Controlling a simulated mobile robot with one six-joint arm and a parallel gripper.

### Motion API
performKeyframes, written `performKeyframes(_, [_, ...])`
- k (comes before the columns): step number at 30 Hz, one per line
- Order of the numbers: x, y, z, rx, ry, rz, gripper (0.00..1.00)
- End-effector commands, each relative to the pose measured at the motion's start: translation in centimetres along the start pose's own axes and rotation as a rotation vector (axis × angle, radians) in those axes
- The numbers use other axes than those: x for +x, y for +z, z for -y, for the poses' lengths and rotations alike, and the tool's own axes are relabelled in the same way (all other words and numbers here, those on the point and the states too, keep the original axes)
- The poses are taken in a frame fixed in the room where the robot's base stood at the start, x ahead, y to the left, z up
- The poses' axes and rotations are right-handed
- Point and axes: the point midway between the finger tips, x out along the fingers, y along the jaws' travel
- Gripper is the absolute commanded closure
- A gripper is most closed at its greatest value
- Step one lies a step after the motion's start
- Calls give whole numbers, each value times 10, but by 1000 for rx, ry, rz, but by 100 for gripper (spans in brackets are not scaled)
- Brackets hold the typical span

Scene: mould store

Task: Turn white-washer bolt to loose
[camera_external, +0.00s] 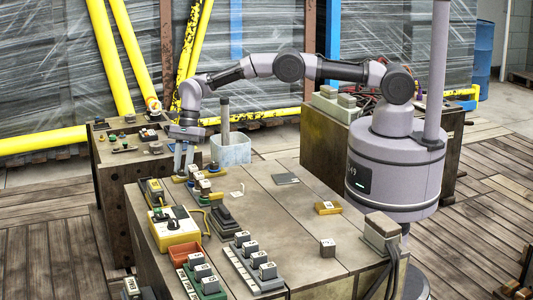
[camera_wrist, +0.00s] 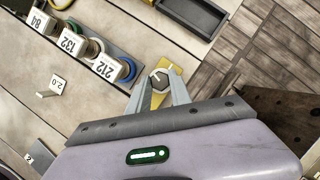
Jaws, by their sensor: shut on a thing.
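My gripper (camera_wrist: 160,88) points down at the far left corner of the near bench, and its two fingers close on the sides of a bolt's grey hex head (camera_wrist: 160,79). The head has a pale mark on top and sits on a small yellow plate (camera_wrist: 176,79). In the external view my gripper (camera_external: 184,172) comes down over the same yellow plate (camera_external: 180,179). The fingers hide part of the head there.
Labelled blocks stand close beside the bolt on a dark rail (camera_wrist: 120,52). A dark tray (camera_wrist: 193,14) lies near the bench edge. A yellow box with a black knob (camera_external: 175,230) stands nearer the camera. A clear bin (camera_external: 231,150) is behind. The bench middle is mostly clear.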

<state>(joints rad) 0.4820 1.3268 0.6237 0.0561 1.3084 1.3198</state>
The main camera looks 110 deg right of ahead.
Motion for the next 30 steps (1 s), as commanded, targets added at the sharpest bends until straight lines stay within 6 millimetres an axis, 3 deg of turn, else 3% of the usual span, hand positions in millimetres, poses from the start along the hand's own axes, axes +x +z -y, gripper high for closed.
performKeyframes(23, [1, -1, 0, -88, 40, -2, 100])
performKeyframes(24, [1, -1, 0, -88, 40, -2, 71])
performKeyframes(27, [1, -1, 0, -88, 39, -2, 53])
performKeyframes(30, [1, -1, 0, -88, 39, -1, 53])
